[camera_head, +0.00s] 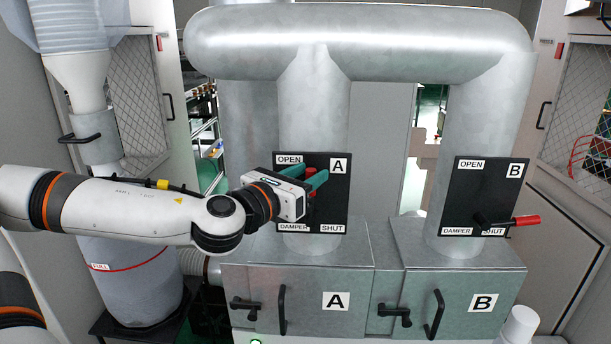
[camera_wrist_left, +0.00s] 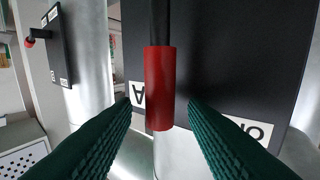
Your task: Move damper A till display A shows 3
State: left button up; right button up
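Damper A's black plate (camera_head: 338,215) is on the left duct, marked OPEN at top left and SHUT at bottom right. Its lever has a red grip, which shows in the left wrist view (camera_wrist_left: 160,85) on a black shaft. My left gripper (camera_head: 304,181) is at the plate, its green fingers apart. In the left wrist view the fingertips (camera_wrist_left: 158,105) are on either side of the red grip, with a gap on each side. In the head view the gripper hides much of the lever. I see no display A. My right gripper is not in view.
Damper B's plate (camera_head: 463,205) is on the right duct, its red-gripped lever (camera_head: 524,220) pointing right near SHUT. Metal boxes A (camera_head: 312,272) and B (camera_head: 460,275) with black handles stand below. A thick pipe (camera_head: 360,38) crosses above.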

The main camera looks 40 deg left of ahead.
pick_arm(q)
grip_shut()
jog(key=shift+w+d+m+g, duration=0.4)
jog(key=shift+d+m, duration=0.25)
jog(key=shift+m, duration=0.05)
jog(key=shift+w+d+f+m+g+b, duration=0.1)
jog(key=shift+w+d+m+g+b, duration=0.1)
jog(key=shift+w+d+m+g, duration=0.2)
jog(key=shift+w+d+f+m+g+b, duration=0.15)
jog(key=shift+d+m+g, duration=0.15)
jog(key=shift+d+m, duration=0.2)
grip_release()
